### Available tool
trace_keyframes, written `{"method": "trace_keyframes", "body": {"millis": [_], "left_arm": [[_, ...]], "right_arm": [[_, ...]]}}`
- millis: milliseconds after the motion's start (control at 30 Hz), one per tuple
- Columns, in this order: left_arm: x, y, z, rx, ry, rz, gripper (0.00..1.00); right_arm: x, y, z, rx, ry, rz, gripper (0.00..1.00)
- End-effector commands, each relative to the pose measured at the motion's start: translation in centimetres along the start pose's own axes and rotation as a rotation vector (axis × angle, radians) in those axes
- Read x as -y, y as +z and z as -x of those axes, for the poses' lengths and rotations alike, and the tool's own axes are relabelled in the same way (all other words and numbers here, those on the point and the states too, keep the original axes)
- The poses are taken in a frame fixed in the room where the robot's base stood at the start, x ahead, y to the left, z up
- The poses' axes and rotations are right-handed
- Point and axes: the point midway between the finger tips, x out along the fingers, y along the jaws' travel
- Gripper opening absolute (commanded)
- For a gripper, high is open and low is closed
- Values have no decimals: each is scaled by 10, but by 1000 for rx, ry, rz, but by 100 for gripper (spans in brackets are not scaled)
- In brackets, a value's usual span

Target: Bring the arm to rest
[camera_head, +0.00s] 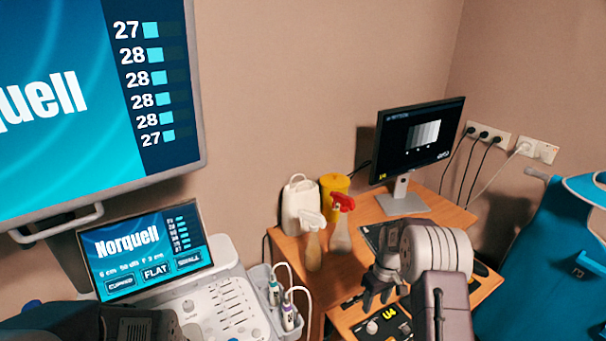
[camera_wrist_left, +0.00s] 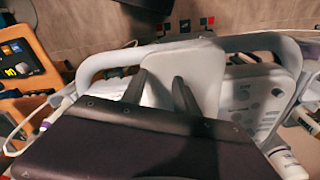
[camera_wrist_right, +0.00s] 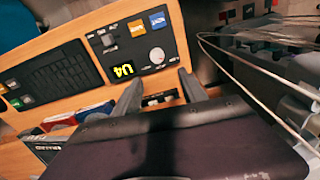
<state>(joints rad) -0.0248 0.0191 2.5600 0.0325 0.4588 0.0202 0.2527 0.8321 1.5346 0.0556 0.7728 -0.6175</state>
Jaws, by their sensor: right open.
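My right arm comes in from the lower right in the head view. Its gripper (camera_head: 376,292) points down over the desk beside the U4 control panel. In the right wrist view the two fingers of my right gripper (camera_wrist_right: 159,88) stand apart with nothing between them, above the front of the panel. My left arm shows only in part at the lower left of the head view. In the left wrist view the fingers of my left gripper (camera_wrist_left: 159,88) are apart and empty, in front of the ultrasound machine's grey handle (camera_wrist_left: 270,42).
The ultrasound machine (camera_head: 215,303) with probes in side holders stands left. A blue chair-like thing (camera_head: 560,262) is at right.

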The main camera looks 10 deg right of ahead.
Motion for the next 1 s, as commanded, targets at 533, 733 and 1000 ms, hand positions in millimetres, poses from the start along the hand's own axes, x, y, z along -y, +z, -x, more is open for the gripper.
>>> {"method": "trace_keyframes", "body": {"millis": [533,733,1000], "left_arm": [[0,0,4,0,0,0,36],[0,0,4,0,0,0,36],[0,0,4,0,0,0,36]], "right_arm": [[168,146,90,-77,36,-184,50],[168,150,83,-89,34,-348,50],[168,150,83,-88,34,-348,50]]}}
